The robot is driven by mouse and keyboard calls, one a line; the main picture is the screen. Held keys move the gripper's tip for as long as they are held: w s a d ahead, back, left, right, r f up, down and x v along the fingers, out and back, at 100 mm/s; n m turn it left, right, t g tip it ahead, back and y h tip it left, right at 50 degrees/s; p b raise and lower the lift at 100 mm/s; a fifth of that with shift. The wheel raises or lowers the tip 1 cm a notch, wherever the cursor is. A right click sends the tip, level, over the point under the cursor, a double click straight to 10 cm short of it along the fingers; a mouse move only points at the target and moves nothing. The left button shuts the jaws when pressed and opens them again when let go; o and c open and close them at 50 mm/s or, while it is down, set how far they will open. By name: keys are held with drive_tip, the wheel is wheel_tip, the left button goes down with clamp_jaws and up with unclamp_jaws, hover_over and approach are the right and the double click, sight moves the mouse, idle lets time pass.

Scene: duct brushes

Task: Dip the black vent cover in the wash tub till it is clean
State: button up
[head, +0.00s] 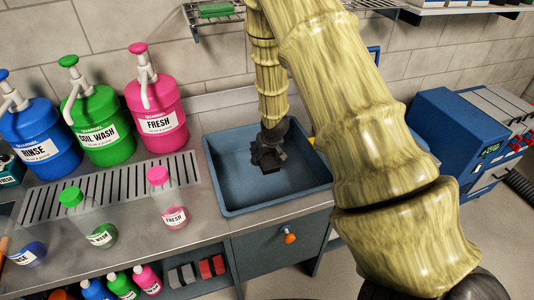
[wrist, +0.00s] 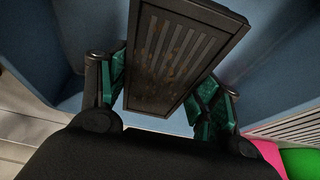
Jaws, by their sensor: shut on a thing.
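The black vent cover (wrist: 178,55) is between the fingers of my gripper (wrist: 160,95) in the wrist view. It is a dark slatted rectangle with brownish dirt patches on its slats. The gripper, with green finger pads, is shut on it. In the head view my gripper (head: 268,150) reaches down into the blue wash tub (head: 225,200). The cover is mostly hidden there, a dark shape low in the tub. I cannot tell whether it touches the tub floor, and no water surface is clear.
Blue, green and pink pump jugs (head: 157,105) stand left of the tub behind a drain grate (head: 110,190) with small bottles (head: 166,195). A blue machine (head: 455,130) is at the right. The tub walls surround my gripper. A wire shelf (head: 215,18) hangs above.

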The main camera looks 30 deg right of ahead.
drive_tip(key=shift+f+b, duration=3.7)
drive_tip(key=shift+f, duration=1)
drive_tip(key=shift+r, duration=0.1)
wheel_tip(320, 180, up, 15)
drive_tip(key=p, duration=1.3)
hover_over(266, 155)
drive_tip(key=shift+w+r, duration=0.1)
drive_tip(key=shift+w, duration=0.05)
idle(1.0)
